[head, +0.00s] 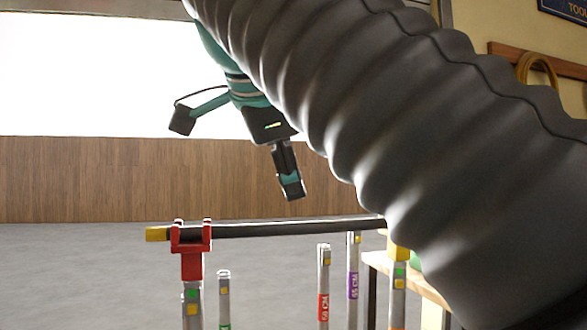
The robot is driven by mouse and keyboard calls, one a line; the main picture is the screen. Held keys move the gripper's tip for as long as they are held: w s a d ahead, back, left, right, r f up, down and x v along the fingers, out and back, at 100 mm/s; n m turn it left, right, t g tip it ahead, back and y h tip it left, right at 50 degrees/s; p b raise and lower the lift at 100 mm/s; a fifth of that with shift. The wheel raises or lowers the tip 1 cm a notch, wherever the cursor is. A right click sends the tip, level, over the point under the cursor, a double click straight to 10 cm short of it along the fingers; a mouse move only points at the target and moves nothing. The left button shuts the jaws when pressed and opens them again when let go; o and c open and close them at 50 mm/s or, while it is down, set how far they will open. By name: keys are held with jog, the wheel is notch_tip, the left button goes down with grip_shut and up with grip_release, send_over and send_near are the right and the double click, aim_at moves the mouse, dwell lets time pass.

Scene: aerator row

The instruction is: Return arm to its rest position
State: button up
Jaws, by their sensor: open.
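My gripper (290,190) hangs pointing down near the middle of the head view, above a long dark bar. It shows nearly edge-on, and I see nothing held in it. A small dark box on a teal bracket (183,120) sticks out to the left of my wrist. My large dark ribbed arm sleeve crosses from the top to the lower right and hides much of the right side.
The dark bar (290,227) with a yellow end lies in a red forked holder (191,240). Several upright metal tubes with coloured bands, such as one with a red band (323,285), stand below. A wooden bench (425,285) is partly hidden at right. Grey floor at left is clear.

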jog(key=w+d+f+n+g, duration=0.1)
jog(key=w+d+f+n, duration=0.1)
jog(key=d+f+n, duration=0.6)
jog(key=s+d+f+n+g, duration=0.1)
jog(key=s+d+f+n, duration=0.2)
jog(key=f, duration=0.9)
jog(key=s+d+f+n+g+y, duration=0.1)
jog(key=s+f, duration=0.4)
jog(key=f, duration=0.8)
jog(key=s+d+f+n+g+y, duration=0.1)
jog(key=s+d+f+n, duration=0.3)
jog(key=f, duration=0.8)
jog(key=shift+s+d+f+n, duration=0.2)
jog(key=shift+s+d+n, duration=0.1)
jog(key=shift+d, duration=0.25)
